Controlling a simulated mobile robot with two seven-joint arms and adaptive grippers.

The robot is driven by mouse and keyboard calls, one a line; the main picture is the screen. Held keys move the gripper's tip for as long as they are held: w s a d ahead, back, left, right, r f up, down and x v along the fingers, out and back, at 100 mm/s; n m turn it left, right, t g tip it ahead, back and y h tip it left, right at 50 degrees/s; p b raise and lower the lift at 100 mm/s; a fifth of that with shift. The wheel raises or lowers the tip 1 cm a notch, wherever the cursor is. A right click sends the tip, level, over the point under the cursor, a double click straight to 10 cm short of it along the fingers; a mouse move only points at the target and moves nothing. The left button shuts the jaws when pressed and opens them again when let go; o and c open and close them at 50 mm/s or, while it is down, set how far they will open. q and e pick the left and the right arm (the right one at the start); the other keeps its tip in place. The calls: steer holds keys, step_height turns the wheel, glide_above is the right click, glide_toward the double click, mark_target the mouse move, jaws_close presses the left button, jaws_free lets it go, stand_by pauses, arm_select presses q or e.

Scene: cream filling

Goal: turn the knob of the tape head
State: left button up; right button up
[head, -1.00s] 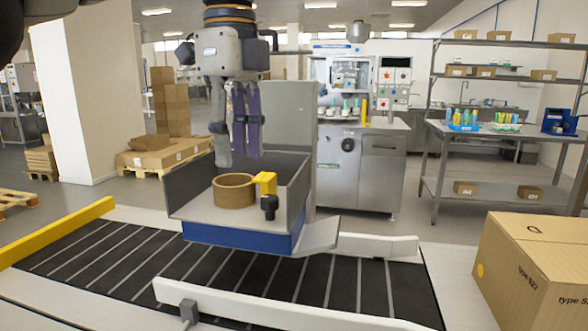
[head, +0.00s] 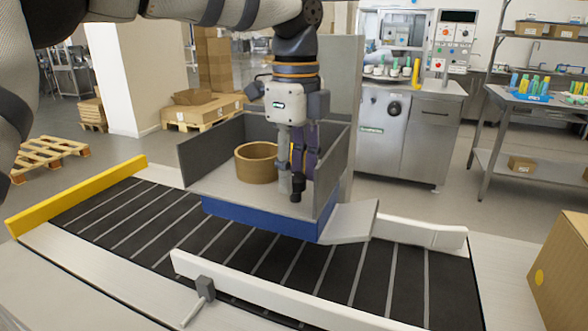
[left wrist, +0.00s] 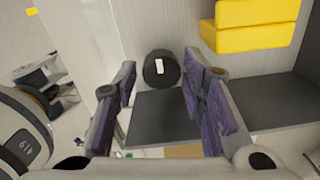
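The tape head has grey walls (head: 212,157) and a blue base (head: 262,224) and stands over the conveyor. A brown tape roll (head: 257,162) sits on its floor. The round black knob (left wrist: 161,68), with a white mark on its face, shows in the left wrist view, beyond and between my finger tips. My left gripper (head: 298,175) is inside the tape head, right of the roll, pointing down at the knob. Its purple-padded fingers (left wrist: 160,82) are apart with nothing between the pads. A yellow part (left wrist: 255,28) lies beside the knob, mostly hidden in the head view. My right gripper is out of view.
The black conveyor (head: 150,228) runs below, with white guide rails (head: 270,300) and a yellow rail (head: 80,195). A cardboard box (head: 562,280) stands at the right. The grey side walls hem in my left gripper.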

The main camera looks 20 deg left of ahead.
arm_select(q)
steer(key=shift+f, duration=0.2)
steer(key=c, duration=0.9)
steer(key=shift+w+n, duration=0.1)
steer(key=shift+n, duration=0.3)
steer(key=n, duration=0.8)
steer(key=shift+r+n, duration=0.1)
steer(key=shift+n, duration=0.2)
steer(key=n, duration=0.4)
steer(key=shift+n, duration=2.2)
